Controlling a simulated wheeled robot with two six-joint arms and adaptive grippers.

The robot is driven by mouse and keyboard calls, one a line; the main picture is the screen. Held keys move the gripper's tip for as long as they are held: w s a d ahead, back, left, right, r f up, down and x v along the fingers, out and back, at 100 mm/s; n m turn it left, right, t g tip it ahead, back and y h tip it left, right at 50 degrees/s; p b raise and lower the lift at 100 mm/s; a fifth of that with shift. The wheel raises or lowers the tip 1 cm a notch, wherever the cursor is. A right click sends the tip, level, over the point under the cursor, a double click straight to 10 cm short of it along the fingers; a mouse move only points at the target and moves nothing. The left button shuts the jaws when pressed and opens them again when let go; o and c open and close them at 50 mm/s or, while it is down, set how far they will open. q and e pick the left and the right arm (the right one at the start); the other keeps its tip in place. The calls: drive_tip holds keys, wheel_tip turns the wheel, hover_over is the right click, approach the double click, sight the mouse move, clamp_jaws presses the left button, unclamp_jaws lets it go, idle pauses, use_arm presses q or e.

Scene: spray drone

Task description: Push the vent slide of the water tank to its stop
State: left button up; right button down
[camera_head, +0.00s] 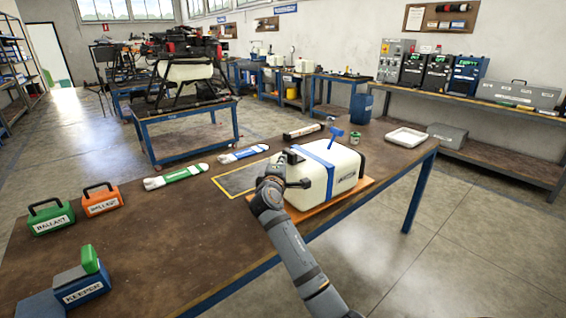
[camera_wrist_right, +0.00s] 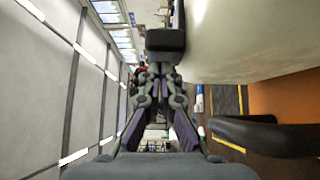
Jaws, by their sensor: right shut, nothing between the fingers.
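The cream water tank (camera_head: 340,170) with a blue strap stands on an orange board (camera_head: 363,187) at the table's right part. Its side also fills the upper right of the wrist view (camera_wrist_right: 250,35). My right gripper (camera_head: 272,181) is at the tank's left end, by its black handles. In the wrist view my right gripper's fingers (camera_wrist_right: 160,72) are closed together and empty. A black block (camera_wrist_right: 165,40) shows just beyond the fingertips; I cannot tell whether it is the vent slide or whether they touch. A black handle (camera_wrist_right: 262,135) is at right. My left gripper is out of view.
A dark yellow-edged mat (camera_head: 237,180) lies left of the tank. Green (camera_head: 175,177) and blue (camera_head: 243,154) wrapped bars, ballast blocks (camera_head: 50,217) and a blue keeper block (camera_head: 82,287) lie further left. A white tray (camera_head: 407,137) and blue bin (camera_head: 361,108) stand behind.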

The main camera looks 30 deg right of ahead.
sight(290, 159)
drive_tip(key=d+p, duration=0.1)
drive_tip(key=d, duration=0.1)
drive_tip(key=shift+w+d+r, duration=0.1)
drive_tip(key=shift+d+r, duration=0.05)
drive_tip(key=shift+d, duration=0.65)
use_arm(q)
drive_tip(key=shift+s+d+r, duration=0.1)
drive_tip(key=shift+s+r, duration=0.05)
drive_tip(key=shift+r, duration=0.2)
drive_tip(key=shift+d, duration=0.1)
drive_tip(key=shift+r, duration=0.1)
use_arm(e)
drive_tip(key=shift+a+f, duration=0.1)
drive_tip(key=shift+f, duration=0.1)
